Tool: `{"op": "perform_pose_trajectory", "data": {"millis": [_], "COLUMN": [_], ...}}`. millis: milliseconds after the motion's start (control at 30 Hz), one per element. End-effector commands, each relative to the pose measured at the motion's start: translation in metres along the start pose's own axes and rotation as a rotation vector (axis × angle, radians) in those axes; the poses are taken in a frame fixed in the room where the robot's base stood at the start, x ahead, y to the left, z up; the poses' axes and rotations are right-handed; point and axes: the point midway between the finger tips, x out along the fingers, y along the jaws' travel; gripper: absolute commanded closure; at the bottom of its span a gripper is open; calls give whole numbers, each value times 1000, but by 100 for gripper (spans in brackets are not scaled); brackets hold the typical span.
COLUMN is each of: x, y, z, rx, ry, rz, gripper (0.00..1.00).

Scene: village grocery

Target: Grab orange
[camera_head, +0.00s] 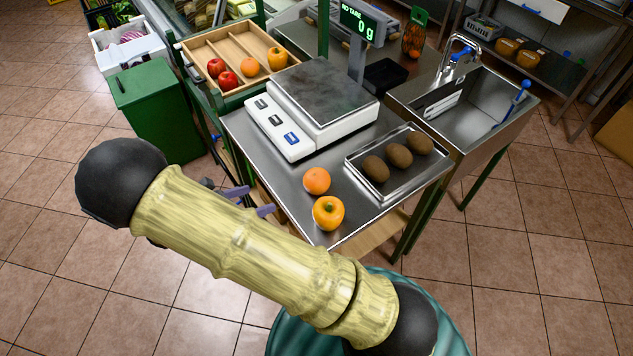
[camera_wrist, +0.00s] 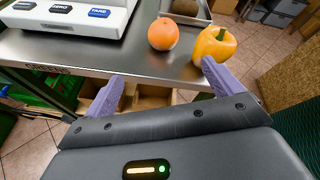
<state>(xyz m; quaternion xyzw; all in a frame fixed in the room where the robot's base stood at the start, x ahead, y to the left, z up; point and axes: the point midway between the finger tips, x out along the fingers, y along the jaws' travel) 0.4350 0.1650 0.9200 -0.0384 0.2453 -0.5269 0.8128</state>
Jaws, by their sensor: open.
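An orange (camera_head: 316,181) lies on the steel table (camera_head: 300,207) near its front edge, just behind a yellow-orange pepper (camera_head: 328,213). In the wrist view the orange (camera_wrist: 163,34) is ahead of my gripper, with the pepper (camera_wrist: 215,44) to its right. My gripper (camera_wrist: 163,80) is open and empty, its two purple fingers apart and short of the orange. The right finger's tip overlaps the lower edge of the pepper in the wrist view; I cannot tell whether they touch. In the head view my gripper (camera_head: 252,200) shows only partly behind my arm. Another orange (camera_head: 249,67) lies in the wooden tray.
A white scale (camera_head: 292,140) stands behind the orange on the table. A metal tray (camera_head: 357,163) with three brown kiwis lies to the right. The wooden tray (camera_head: 196,52) also holds red apples and another pepper. A sink (camera_head: 480,110) is at the right.

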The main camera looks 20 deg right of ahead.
Motion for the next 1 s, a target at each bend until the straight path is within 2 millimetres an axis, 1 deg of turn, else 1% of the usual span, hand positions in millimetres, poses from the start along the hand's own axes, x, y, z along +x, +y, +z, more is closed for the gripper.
{"op": "perform_pose_trajectory", "data": {"millis": [267,367,467,1000], "x": [1,6,19,112], "y": [0,-1,-1,-2], "z": [1,1,1,1], "rx": [2,3,2,2], "ry": [2,3,2,4], "rz": [-1,-3,-5,-6], "gripper": [8,8,8,8]}}
